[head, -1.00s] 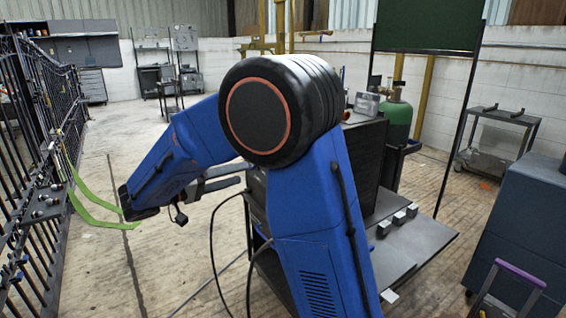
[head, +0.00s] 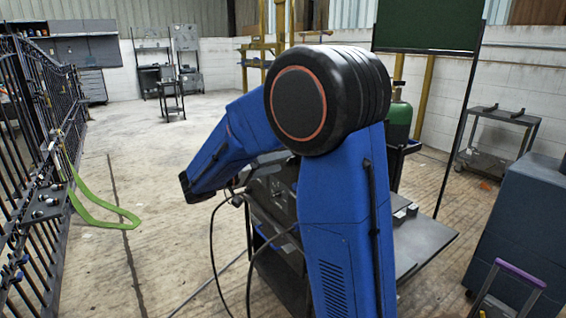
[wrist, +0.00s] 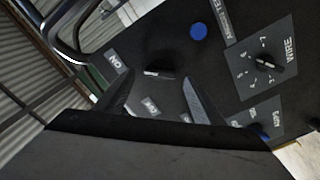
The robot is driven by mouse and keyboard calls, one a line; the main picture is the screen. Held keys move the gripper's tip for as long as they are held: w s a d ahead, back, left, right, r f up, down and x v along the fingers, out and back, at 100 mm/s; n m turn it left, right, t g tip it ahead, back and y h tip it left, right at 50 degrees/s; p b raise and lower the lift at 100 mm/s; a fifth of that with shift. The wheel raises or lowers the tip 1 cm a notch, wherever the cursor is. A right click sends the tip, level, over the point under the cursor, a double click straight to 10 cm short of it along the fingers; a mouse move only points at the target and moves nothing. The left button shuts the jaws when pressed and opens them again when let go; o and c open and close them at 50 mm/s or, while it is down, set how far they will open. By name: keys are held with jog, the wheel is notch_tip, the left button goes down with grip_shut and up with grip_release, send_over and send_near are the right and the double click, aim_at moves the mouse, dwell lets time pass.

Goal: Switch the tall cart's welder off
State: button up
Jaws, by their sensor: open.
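The welder's dark front panel (wrist: 175,55) fills much of the wrist view, tilted in the picture. A black switch (wrist: 157,71) sits between an ON label (wrist: 115,62) and a second label (wrist: 150,107), which looks like OFF. My gripper (wrist: 158,77) is open, its two fingers either side of the switch; I cannot tell whether either touches it. The switch's exact position is too dark to read. In the head view the welder on the cart (head: 277,200) is mostly hidden behind my blue arm, with part of my gripper (head: 262,166) beside it.
The panel also has a WIRE knob (wrist: 265,63) and a blue round part (wrist: 198,32). A green gas cylinder (head: 399,122) stands behind the cart. A black gate (head: 30,170) with a green strap is on the left. Open floor (head: 150,260) lies between.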

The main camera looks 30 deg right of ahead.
jog(key=shift+d, duration=1.25)
jog(key=c, duration=1.1)
